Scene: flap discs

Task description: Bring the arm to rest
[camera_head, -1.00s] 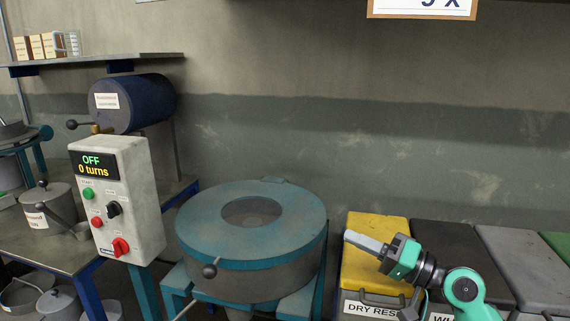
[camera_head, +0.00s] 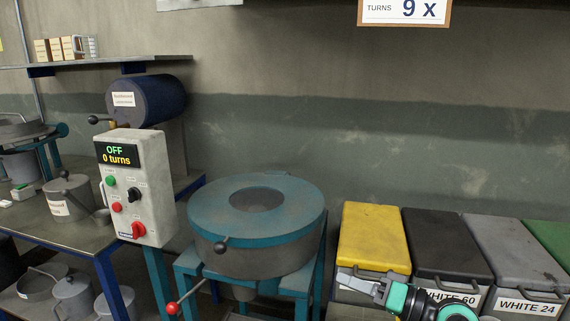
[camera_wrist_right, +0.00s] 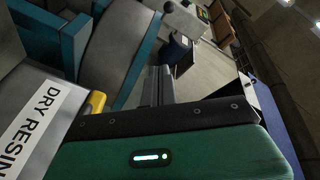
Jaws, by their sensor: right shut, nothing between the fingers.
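My right gripper (camera_head: 358,281) is at the bottom right of the head view, in front of the bin with the yellow lid (camera_head: 375,238). Its fingers point left and are shut with nothing between them. In the right wrist view the closed fingers (camera_wrist_right: 158,85) show at the middle, apart from the things around them. The wrist view also shows the bin's DRY RESIN label (camera_wrist_right: 40,125) at the left. My left gripper is not in the head view.
A round drum with a teal lid (camera_head: 295,215) stands left of the gripper, with a red-knobbed lever (camera_head: 173,307). A control box (camera_head: 135,185) reads OFF, 0 turns. Further lidded bins (camera_head: 445,245) stand at the right. A bench (camera_head: 60,225) with pots is at the left.

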